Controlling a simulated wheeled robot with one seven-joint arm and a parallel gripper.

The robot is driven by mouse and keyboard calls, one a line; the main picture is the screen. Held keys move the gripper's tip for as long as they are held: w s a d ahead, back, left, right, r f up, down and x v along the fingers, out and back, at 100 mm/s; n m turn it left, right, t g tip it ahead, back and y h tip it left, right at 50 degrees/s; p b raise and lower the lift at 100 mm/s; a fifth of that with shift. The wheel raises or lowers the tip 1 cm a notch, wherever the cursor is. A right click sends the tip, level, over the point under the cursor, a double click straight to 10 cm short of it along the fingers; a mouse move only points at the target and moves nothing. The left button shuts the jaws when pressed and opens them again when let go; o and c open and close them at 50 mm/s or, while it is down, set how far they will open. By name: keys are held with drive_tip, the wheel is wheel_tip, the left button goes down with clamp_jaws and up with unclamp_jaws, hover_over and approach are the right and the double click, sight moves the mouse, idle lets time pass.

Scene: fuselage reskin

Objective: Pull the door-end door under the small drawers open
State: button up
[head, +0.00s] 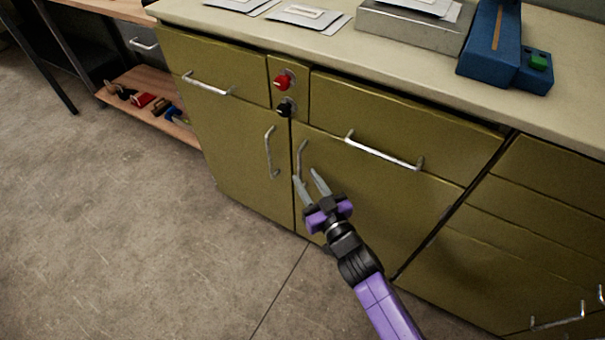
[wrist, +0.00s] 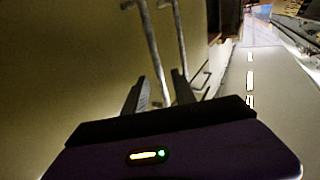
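The olive cabinet has two doors under its small drawers: a left door (head: 235,165) with an upright silver handle (head: 268,152) and a right door (head: 375,205) with its own upright handle (head: 303,150). Both look shut. The frames do not show which is the door-end one. My gripper (head: 309,175) is open at the lower end of the right door's handle. In the wrist view, a handle bar (wrist: 152,50) runs into the gap between my gripper's fingers (wrist: 158,88), with a second bar beside it. I cannot tell whether the fingers touch it.
A red knob (head: 283,82) and a black knob (head: 284,109) sit above the doors. The right drawer's handle (head: 383,152) sticks out above the right door. A wooden shelf unit (head: 178,125) stands at left. The floor (head: 130,230) in front is clear.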

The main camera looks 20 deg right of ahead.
drive_tip(key=shift+w, duration=1.2)
clamp_jaws()
idle(0.6)
